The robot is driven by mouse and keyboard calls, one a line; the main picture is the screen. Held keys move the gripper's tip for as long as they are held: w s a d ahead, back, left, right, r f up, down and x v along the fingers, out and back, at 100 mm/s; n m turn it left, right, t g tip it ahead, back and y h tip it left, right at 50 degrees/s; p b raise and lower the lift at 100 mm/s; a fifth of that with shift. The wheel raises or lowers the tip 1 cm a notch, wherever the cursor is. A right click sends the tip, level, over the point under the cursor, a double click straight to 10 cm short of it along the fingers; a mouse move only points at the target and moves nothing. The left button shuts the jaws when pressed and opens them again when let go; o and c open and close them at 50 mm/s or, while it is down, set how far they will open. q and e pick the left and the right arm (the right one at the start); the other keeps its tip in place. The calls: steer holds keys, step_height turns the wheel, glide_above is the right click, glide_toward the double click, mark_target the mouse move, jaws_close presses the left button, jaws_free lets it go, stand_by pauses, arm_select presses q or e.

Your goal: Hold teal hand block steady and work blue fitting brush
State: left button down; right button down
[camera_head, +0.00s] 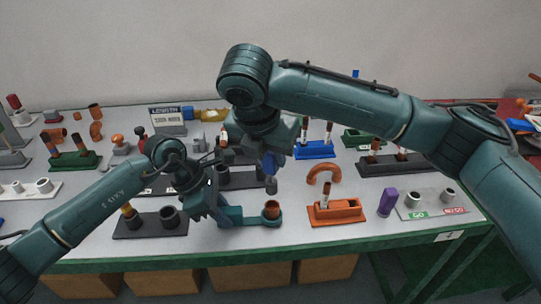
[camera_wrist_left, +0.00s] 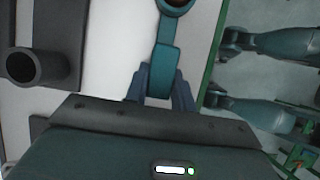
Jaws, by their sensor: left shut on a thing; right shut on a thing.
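The teal hand block (camera_head: 240,217) sits low over the front of the table, with its ring end around a copper fitting (camera_head: 271,209). My left gripper (camera_head: 217,210) is shut on the block's other end. In the left wrist view the block (camera_wrist_left: 164,62) runs up from between the fingers (camera_wrist_left: 160,88), with the fitting's end (camera_wrist_left: 175,3) cut off at the top edge. My right gripper (camera_head: 277,152) points down and is shut on the blue fitting brush (camera_head: 271,166), which is partly hidden. The brush's dark tip (camera_head: 271,186) hangs just above the fitting, apart from it.
A dark stand with cups (camera_head: 150,223) is left of the block. An orange tray (camera_head: 336,212), a purple block (camera_head: 387,202) and a GO/NO-GO gauge plate (camera_head: 430,203) are to the right. An orange bent pipe (camera_head: 323,172) lies behind the tray. The green table edge (camera_head: 300,252) is close in front.

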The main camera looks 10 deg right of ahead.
arm_select(q)
steer(key=c, duration=1.1)
jaws_free()
steer(key=shift+r, duration=0.1)
steer(key=v, duration=1.2)
